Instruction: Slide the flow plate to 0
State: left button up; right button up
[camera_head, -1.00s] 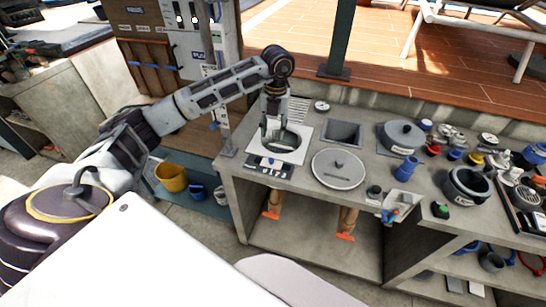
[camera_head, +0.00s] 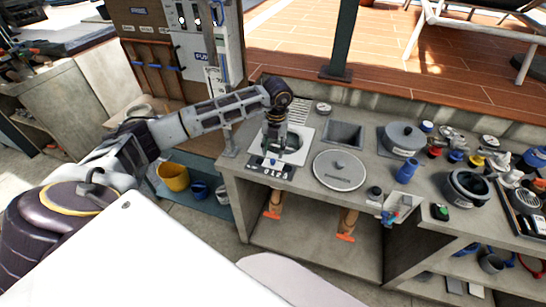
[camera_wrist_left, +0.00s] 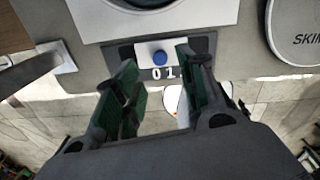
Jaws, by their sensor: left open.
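The flow plate (camera_head: 284,174) is a dark strip with white digits, in front of the white square fitting on the counter's left part. My left gripper (camera_head: 273,157) points down over the plate and is open. In the left wrist view its green-padded fingers (camera_wrist_left: 156,62) stand to either side of the knob, with nothing held. I cannot tell whether a finger touches the knob. My right gripper is not in view.
The white square fitting (camera_head: 302,136) lies behind the plate. A round skimmer lid (camera_head: 338,169) and a square opening (camera_head: 344,133) are to its right. Several fittings crowd the counter's right side.

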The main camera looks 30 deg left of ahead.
aim_at(273, 160)
pick_arm(q)
jog(key=shift+a+f+p, duration=0.1)
jog(key=shift+f+p, duration=0.25)
jog(key=shift+f, duration=2.4)
grip_shut()
